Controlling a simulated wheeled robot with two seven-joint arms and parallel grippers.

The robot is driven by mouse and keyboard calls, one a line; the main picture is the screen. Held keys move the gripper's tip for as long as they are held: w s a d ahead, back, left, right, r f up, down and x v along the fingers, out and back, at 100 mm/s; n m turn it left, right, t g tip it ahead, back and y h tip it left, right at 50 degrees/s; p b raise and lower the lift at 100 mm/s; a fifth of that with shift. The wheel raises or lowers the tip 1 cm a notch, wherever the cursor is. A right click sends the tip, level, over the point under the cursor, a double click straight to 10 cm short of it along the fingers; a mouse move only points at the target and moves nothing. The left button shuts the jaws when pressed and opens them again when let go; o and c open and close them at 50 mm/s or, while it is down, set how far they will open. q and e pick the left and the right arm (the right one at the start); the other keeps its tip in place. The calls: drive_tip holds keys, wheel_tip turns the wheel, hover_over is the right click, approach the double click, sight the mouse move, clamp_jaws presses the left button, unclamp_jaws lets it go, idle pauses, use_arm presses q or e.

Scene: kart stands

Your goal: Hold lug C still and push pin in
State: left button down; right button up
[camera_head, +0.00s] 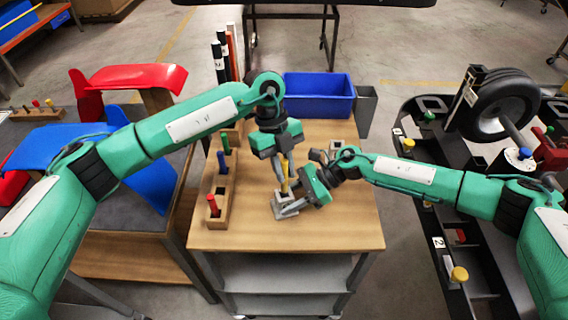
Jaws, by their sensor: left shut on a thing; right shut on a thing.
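A grey metal lug (287,209) stands on the wooden cart top near its middle. A yellow pin (285,170) stands upright above it, its lower end at the lug. My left gripper (283,157) comes from above and is shut on the yellow pin. My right gripper (308,196) comes in low from the right and is shut on the lug's side. How deep the pin sits in the lug is hard to tell at this size. No letter is readable on the lug.
A wooden pin rack (219,203) with red, blue and green pins stands left of the lug. A blue bin (319,97) and a grey bin (366,110) stand at the back. A black kart frame with a wheel (500,106) is at right. The cart top's front is clear.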

use_arm(q)
drive_tip(key=shift+f, duration=2.75)
drive_tip(key=shift+f, duration=0.1)
drive_tip(key=c, duration=1.3)
unclamp_jaws()
drive_tip(key=v, duration=1.2)
